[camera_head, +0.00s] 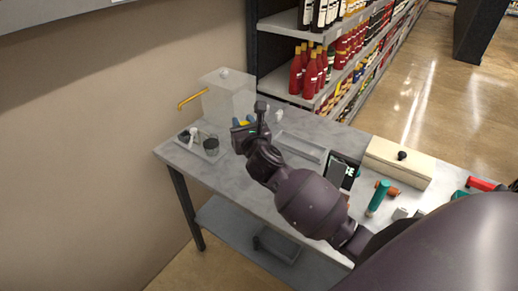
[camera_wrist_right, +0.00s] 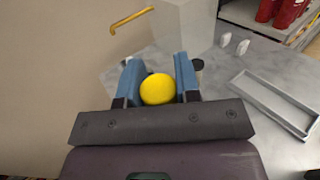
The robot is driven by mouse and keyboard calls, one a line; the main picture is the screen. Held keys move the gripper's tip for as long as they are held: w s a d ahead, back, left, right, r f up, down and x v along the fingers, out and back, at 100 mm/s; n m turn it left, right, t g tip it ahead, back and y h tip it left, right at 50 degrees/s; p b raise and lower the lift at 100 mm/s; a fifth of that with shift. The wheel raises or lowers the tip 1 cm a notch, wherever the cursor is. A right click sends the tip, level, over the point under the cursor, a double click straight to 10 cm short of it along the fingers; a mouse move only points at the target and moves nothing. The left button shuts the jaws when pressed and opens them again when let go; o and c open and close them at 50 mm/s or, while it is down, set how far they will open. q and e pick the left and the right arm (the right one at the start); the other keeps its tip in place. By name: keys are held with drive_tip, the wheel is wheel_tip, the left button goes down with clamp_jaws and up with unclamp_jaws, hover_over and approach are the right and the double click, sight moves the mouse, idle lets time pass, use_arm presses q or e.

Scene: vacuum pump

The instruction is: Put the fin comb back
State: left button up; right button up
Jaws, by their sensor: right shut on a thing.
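My right gripper (camera_head: 243,123) is raised over the far left part of the grey table (camera_head: 262,203). In the right wrist view its blue fingers (camera_wrist_right: 158,82) are shut on a yellow round-ended thing (camera_wrist_right: 157,89), seen end-on. A bit of yellow also shows between the fingers in the head view. Its shape below is hidden, so I cannot tell if it is the fin comb. An empty grey tray (camera_head: 301,149) lies to the right of the gripper; it also shows in the right wrist view (camera_wrist_right: 244,85). My left gripper is not in view.
A pale box (camera_head: 222,98) with a yellow handle (camera_head: 192,99) stands at the back left. A small tray (camera_head: 212,157) holds a dark cup. A cream box (camera_head: 400,161), a teal cylinder (camera_head: 378,197) and a red item (camera_head: 480,184) are at right. Bottle shelves stand behind.

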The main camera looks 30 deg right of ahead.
drive_tip(key=w+d+r+m+g+h+p, duration=0.1)
drive_tip(key=w+d+r+m+h, duration=0.15)
drive_tip(key=w+d, duration=0.4)
drive_tip(key=w+d+r+m+g+h, duration=0.1)
drive_tip(key=w+d+r+h, duration=0.15)
drive_tip(key=w+d, duration=0.35)
use_arm(q)
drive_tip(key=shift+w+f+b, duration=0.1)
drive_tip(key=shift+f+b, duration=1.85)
drive_tip(key=shift+b, duration=0.95)
use_arm(e)
wheel_tip(320, 180, down, 19)
drive_tip(key=s, duration=0.1)
drive_tip(key=shift+d, duration=0.45)
drive_tip(key=shift+s, duration=0.1)
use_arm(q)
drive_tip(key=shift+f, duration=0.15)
use_arm(e)
drive_tip(key=shift+f, duration=0.15)
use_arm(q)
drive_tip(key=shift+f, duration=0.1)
use_arm(e)
drive_tip(key=o, duration=0.5)
drive_tip(key=shift+o, duration=0.7)
